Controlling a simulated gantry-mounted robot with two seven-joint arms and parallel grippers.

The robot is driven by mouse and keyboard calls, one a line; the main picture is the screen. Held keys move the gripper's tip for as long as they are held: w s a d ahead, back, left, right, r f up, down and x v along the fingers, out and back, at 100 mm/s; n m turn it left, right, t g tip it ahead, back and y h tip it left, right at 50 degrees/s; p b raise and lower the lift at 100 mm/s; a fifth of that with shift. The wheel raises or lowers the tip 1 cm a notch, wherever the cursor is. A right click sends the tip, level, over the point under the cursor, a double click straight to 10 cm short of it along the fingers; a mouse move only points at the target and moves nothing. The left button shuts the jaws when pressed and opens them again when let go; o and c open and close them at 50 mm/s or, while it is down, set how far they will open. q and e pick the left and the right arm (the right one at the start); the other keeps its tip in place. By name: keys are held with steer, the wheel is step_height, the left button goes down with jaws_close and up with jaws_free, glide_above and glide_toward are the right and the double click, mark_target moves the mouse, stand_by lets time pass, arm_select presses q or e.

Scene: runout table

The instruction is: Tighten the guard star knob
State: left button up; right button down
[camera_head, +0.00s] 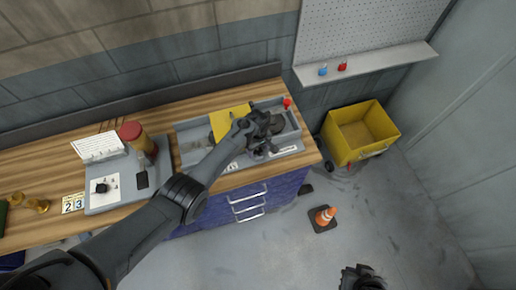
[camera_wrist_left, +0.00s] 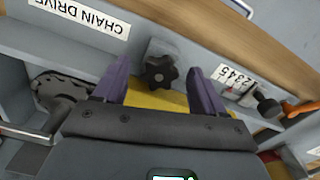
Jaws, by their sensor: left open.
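The black star knob (camera_wrist_left: 160,70) sits on a grey block in the left wrist view, beside the yellow guard (camera_wrist_left: 158,100). My left gripper (camera_wrist_left: 158,68) is open, with one purple finger on each side of the knob. I see no finger touching the knob. In the head view my left gripper (camera_head: 264,134) is over the grey tray-like unit (camera_head: 190,134), right of the yellow guard (camera_head: 228,121), and the knob is hidden or too small to pick out. A dark part at the bottom edge looks like my right gripper (camera_head: 362,278); its fingers are unclear.
A red knob (camera_head: 287,103) stands at the unit's far right corner. A red-topped jar (camera_head: 138,138) and a grey panel (camera_head: 112,190) are on the bench to the left.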

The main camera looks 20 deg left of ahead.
arm_select(q)
steer(key=c, duration=1.1)
steer(key=shift+o, duration=0.2)
steer(key=shift+m, duration=1.3)
steer(key=m, duration=0.2)
steer(key=shift+a+m+p, duration=0.1)
steer(key=shift+m+p, duration=0.3)
steer(key=shift+m, duration=0.3)
steer(key=o, duration=1.1)
steer(key=shift+c, duration=0.2)
